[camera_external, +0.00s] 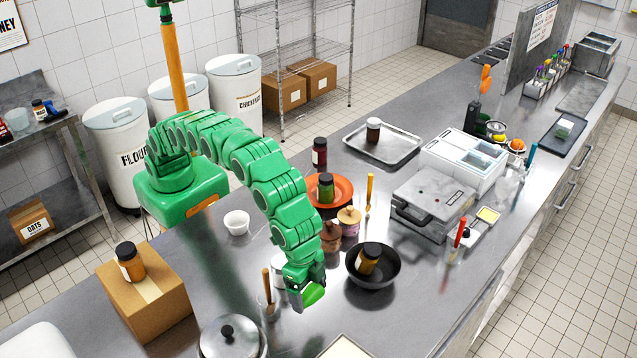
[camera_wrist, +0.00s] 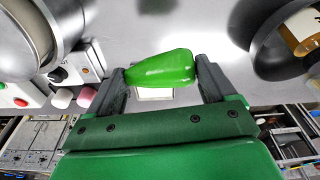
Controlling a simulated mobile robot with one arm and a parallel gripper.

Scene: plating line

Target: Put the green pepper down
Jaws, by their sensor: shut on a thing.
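The green pepper (camera_wrist: 160,69) is held sideways between the two fingers of my gripper (camera_wrist: 160,82) in the wrist view. In the external view the pepper (camera_external: 313,294) shows at the tip of my gripper (camera_external: 303,291), over the steel counter (camera_external: 212,262). I cannot tell exactly how high the pepper is above the counter. My gripper is between a lidded pot on the left and a black bowl on the right.
The black bowl (camera_external: 392,274) holds a dark-lidded jar (camera_external: 368,259). The lidded pot (camera_external: 233,343) and a container with a wooden-handled tool (camera_external: 267,292) stand to the left. An orange plate (camera_external: 343,187) with a jar (camera_external: 326,188) is farther back.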

